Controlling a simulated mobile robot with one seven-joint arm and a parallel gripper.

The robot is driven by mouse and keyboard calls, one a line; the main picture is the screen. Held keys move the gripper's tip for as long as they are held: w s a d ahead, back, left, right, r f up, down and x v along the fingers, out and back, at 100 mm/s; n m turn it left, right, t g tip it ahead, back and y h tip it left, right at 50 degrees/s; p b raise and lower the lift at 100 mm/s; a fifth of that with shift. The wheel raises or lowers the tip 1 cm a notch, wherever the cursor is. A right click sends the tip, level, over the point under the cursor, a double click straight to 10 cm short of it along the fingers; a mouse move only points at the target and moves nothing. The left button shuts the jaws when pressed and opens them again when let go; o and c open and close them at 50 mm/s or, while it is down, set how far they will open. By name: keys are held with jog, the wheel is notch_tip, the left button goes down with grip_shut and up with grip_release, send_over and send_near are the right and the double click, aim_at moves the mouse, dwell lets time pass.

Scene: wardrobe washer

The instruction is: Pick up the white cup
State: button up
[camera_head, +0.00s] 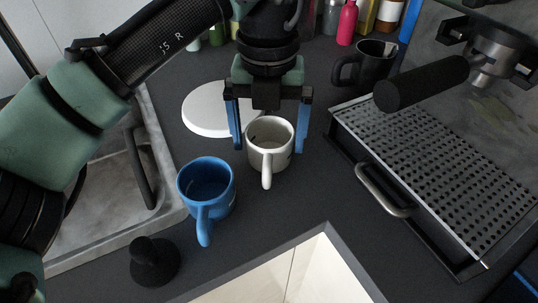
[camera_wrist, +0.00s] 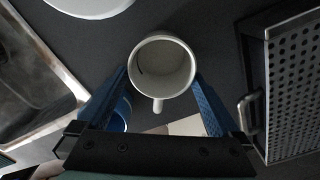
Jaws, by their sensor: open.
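The white cup (camera_head: 271,143) stands upright on the dark counter, with its handle toward the bottom of the head view. It also shows from above in the wrist view (camera_wrist: 162,68) and looks empty. My gripper (camera_head: 270,143) is open above it, pointing down. Its two blue fingers are on the left and right of the cup's rim in both views. I cannot tell whether either finger touches the cup.
A blue mug (camera_head: 207,190) stands close to the cup's left, with a black tamper (camera_head: 154,262) nearer the front. A white disc (camera_head: 208,109) lies behind. A black mug (camera_head: 364,66) and a coffee machine drip tray (camera_head: 441,172) are to the right. A sink (camera_head: 104,200) is left.

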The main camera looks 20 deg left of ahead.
aim_at(269, 150)
jog(key=shift+d+f, duration=0.1)
jog(key=shift+f, duration=1.45)
jog(key=c, duration=1.3)
